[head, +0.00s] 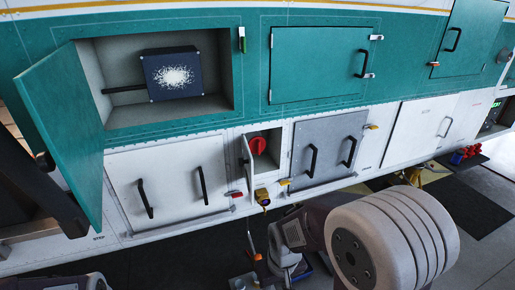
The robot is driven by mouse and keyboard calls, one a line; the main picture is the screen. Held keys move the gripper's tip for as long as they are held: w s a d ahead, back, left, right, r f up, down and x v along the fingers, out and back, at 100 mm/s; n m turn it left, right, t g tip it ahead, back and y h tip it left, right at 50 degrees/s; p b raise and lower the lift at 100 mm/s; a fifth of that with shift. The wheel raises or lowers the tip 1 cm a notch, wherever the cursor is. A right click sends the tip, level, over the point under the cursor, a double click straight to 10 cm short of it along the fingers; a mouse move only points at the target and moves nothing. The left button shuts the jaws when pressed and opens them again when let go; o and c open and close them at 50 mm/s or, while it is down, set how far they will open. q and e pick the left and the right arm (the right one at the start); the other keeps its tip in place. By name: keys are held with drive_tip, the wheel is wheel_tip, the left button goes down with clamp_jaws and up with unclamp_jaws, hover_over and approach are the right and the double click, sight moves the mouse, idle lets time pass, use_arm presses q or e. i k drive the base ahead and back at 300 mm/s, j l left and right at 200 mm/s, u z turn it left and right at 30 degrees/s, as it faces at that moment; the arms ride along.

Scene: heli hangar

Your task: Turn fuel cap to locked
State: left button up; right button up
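The red round fuel cap (258,146) sits inside a small open compartment in the white lower side of the helicopter. The compartment's narrow white door (247,158) stands open on its left. The cap is too small to tell whether it is at its locked mark. A yellow and dark fitting (263,197) is just below the compartment. My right arm comes in at the bottom right, below and to the right of the cap and apart from it. I cannot make out its gripper's fingers. My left gripper is not in view.
A large teal door (62,135) stands open at left, beside a bay with a dark box (172,75). A grey panel with black handles (328,148) is right of the cap. Dark mats lie on the floor.

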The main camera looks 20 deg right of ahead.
sight(256, 144)
drive_tip(key=z, duration=0.4)
drive_tip(key=i+l+z, duration=0.1)
drive_tip(key=z, duration=0.3)
drive_tip(key=i+z, duration=0.1)
drive_tip(key=z, duration=0.7)
drive_tip(key=i+u, duration=0.1)
drive_tip(key=u, duration=0.65)
drive_tip(key=i+u, duration=0.1)
drive_tip(key=u, duration=0.3)
drive_tip(key=i+l+u, duration=0.1)
drive_tip(key=u, duration=0.3)
